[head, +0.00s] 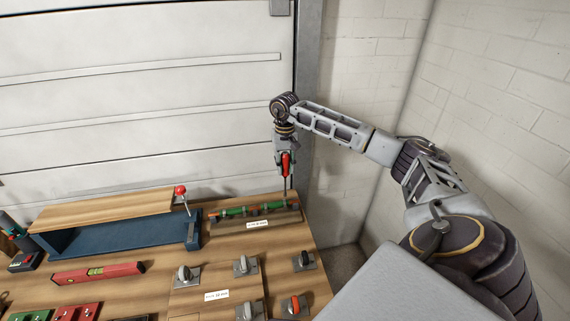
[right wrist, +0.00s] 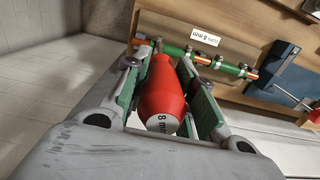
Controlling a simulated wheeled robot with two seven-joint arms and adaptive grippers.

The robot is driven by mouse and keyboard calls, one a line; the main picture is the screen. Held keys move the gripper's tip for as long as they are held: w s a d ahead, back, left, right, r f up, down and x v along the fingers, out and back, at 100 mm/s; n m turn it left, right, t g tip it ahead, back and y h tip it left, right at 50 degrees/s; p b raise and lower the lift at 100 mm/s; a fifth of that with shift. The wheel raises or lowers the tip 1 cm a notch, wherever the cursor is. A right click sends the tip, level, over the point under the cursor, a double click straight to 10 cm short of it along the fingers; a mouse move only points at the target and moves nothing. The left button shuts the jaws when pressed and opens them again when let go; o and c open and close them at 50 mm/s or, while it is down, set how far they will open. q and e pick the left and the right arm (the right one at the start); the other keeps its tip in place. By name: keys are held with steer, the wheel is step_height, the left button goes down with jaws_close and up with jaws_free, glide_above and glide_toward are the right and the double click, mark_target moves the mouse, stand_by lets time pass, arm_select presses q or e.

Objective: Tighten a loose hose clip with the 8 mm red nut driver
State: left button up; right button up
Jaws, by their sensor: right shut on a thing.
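My right gripper (head: 284,168) is shut on the red nut driver (head: 286,160), above the right end of the hose board. The driver is roughly upright, its thin shaft pointing down. In the right wrist view its red handle (right wrist: 162,90), marked 8 mm, sits between the fingers. The green hose (head: 236,211) with several clips lies along a wooden board (head: 222,226) with a white label; it also shows in the right wrist view (right wrist: 175,51). I cannot tell whether the driver's tip touches a clip. My left gripper is not in view.
A blue vise-like bench unit (head: 120,236) with a wooden top and red-knobbed lever (head: 181,190) stands left of the hose. A red spirit level (head: 98,274) lies in front of it. Several knobs on plates (head: 246,265) fill the front right. A wall stands close right.

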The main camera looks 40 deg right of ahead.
mark_target(285, 177)
step_height(285, 177, down, 2)
steer(key=shift+f+b, duration=0.1)
steer(key=shift+b, duration=0.45)
steer(key=shift+f+b, duration=0.35)
steer(key=shift+f, duration=0.35)
steer(key=shift+n, duration=2.5)
steer(key=shift+f+b, duration=0.65)
steer(key=shift+f, duration=0.3)
